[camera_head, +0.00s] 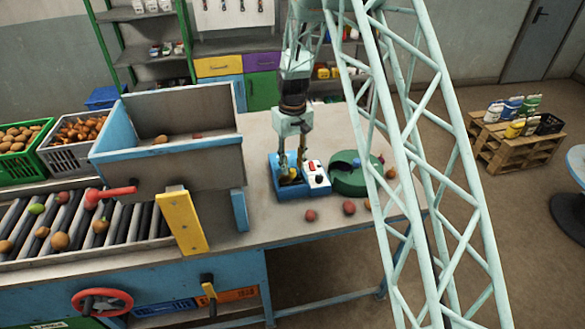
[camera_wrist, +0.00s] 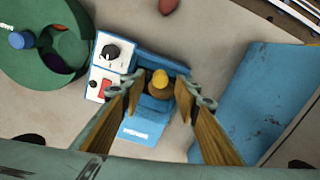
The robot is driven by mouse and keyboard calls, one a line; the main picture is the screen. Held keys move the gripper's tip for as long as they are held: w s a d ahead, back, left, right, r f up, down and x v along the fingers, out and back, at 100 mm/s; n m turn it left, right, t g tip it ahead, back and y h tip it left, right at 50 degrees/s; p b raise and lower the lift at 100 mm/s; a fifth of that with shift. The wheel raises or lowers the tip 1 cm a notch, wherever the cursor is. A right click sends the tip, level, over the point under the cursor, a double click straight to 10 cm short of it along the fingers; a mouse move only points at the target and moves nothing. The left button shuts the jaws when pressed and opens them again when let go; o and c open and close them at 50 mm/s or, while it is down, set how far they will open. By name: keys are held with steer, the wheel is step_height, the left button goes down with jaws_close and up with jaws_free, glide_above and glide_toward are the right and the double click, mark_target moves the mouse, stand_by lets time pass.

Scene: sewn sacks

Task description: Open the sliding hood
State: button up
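A small blue machine (camera_head: 292,194) stands on the workbench, with a white control panel (camera_head: 316,178) on its right side in the head view. The wrist view shows the panel with a black dial and a red switch (camera_wrist: 104,87). A yellow-topped knob (camera_wrist: 160,79) on a brownish base sits on the blue part (camera_wrist: 148,131). This blue part may be the sliding hood; I cannot tell how far it is open. My gripper (camera_wrist: 162,88) points down over it, open, with one finger on each side of the knob. Contact is not clear. The fingers hide parts of the machine.
A round green turntable-like part (camera_head: 350,176) stands beside the machine. Loose red potatoes (camera_head: 349,208) lie on the bench in front. A grey and blue hopper (camera_head: 170,140) and roller conveyor (camera_head: 75,225) stand left. A pale lattice frame crosses the head view's right half.

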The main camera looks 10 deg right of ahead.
steer(key=shift+f, duration=1)
jaws_close()
